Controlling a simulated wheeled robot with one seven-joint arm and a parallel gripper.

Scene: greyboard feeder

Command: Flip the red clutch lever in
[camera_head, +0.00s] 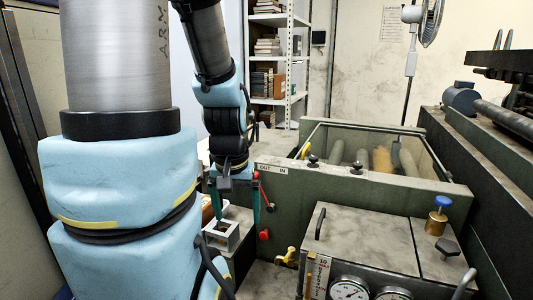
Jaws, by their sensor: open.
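A thin red lever (265,192) shows on the front of the green machine, just left of and below the OUT and IN label (272,169). It slants down to the right. A red knob (264,235) shows lower down; I cannot tell whether it belongs to the same lever. My gripper (237,220) points down in front of the machine, its two teal fingers spread and nothing seen between them. Its right finger overlaps the lever's left side in the picture. I cannot tell whether they touch.
A small grey open-topped box (222,238) stands below my gripper. A metal cabinet (375,245) with gauges, a blue-topped valve (438,215) and a black handle (320,223) fills the lower right. The green machine (400,190) holds rollers.

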